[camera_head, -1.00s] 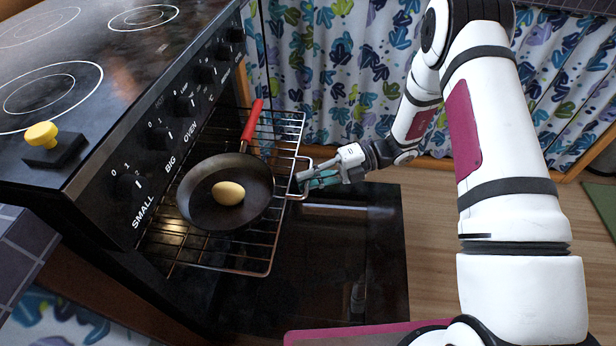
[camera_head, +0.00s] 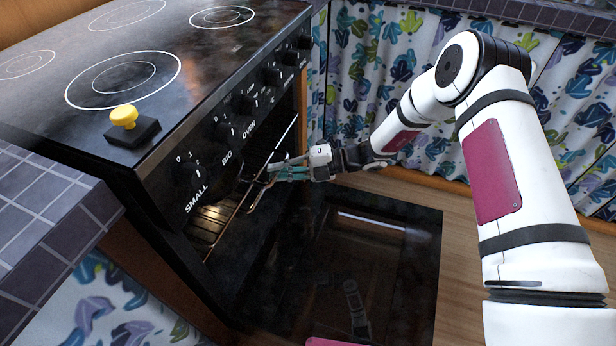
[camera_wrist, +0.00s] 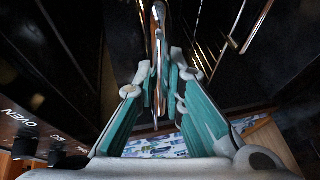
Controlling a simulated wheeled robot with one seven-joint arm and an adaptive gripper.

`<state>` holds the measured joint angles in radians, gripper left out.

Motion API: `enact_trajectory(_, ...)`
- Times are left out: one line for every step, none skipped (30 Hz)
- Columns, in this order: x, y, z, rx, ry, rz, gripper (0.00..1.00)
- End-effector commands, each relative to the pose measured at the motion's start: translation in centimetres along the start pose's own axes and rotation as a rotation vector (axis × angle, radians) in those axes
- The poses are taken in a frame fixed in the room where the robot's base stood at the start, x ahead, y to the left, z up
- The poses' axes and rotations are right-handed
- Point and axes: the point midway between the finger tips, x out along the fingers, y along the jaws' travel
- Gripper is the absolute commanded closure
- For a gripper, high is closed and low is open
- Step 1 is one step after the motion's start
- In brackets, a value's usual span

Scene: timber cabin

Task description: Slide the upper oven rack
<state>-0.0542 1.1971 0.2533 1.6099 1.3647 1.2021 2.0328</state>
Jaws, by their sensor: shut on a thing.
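The upper oven rack (camera_head: 232,212) is a wire rack, now mostly inside the oven (camera_head: 190,235), with only its front part showing at the opening. My gripper (camera_head: 274,172) is at the oven mouth, shut on the rack's front handle. In the wrist view, my gripper's teal fingers (camera_wrist: 160,82) close around the metal rack handle (camera_wrist: 158,22). The pan and the yellow egg-shaped thing on the rack are not visible now; the control panel blocks the view into the oven.
The oven door (camera_head: 350,250) lies open below the rack. The control panel with several knobs (camera_head: 226,132) overhangs the opening. A yellow-knobbed black block (camera_head: 131,127) sits on the stovetop (camera_head: 165,60). A patterned curtain (camera_head: 370,70) hangs behind. Wooden floor shows to the right.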

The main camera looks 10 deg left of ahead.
Motion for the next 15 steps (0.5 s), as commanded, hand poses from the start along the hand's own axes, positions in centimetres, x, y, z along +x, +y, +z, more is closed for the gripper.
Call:
enact_trajectory(1.2,0.2,0.5,0.000,-0.001,0.001,1.00)
enact_trajectory(1.8,0.3,0.8,0.000,0.000,0.002,1.00)
enact_trajectory(2.6,0.5,1.1,-0.002,0.000,0.002,1.00)
enact_trajectory(3.1,0.6,1.3,-0.001,0.000,0.001,1.00)
enact_trajectory(3.6,0.7,1.5,0.000,-0.001,0.001,1.00)
enact_trajectory(4.2,0.8,1.8,-0.001,0.000,0.002,1.00)
enact_trajectory(4.6,0.9,1.9,-0.001,0.000,0.002,1.00)
enact_trajectory(5.0,1.0,2.1,0.000,0.000,0.001,1.00)
enact_trajectory(5.5,1.1,2.3,0.000,-0.001,0.000,1.00)
enact_trajectory(5.8,1.2,2.5,0.000,-0.001,0.000,1.00)
enact_trajectory(6.0,1.2,2.6,0.000,-0.001,0.001,1.00)
enact_trajectory(6.4,1.3,2.7,0.000,-0.001,0.001,1.00)
enact_trajectory(6.6,1.4,2.8,0.000,-0.001,0.001,1.00)
enact_trajectory(6.8,1.4,2.9,0.000,-0.001,0.000,1.00)
enact_trajectory(7.0,1.5,3.0,0.000,-0.002,0.000,1.00)
